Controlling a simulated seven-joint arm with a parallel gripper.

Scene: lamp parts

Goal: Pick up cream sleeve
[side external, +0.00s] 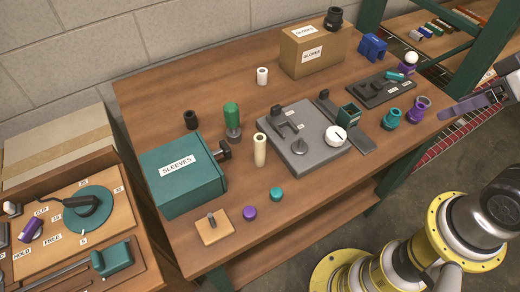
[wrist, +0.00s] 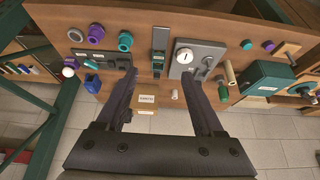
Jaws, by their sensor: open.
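A tall cream sleeve (side external: 260,150) stands upright on the wooden table, just left of the grey fixture plate. It also shows in the wrist view (wrist: 229,72), to the right of my fingers. A shorter white hollow cylinder (side external: 262,76) stands farther back, and it appears in the wrist view (wrist: 174,95) near the right finger. My gripper (wrist: 159,74) is open and empty, its two dark fingers wide apart.
The grey fixture plate (side external: 303,140) carries a white dial and levers. A green-handled tool (side external: 232,118) and a teal SLEEVES box (side external: 180,182) stand left of the cream sleeve. A cardboard GLOBES box (side external: 315,50) stands behind. Purple (side external: 250,213) and teal (side external: 277,194) caps lie in front.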

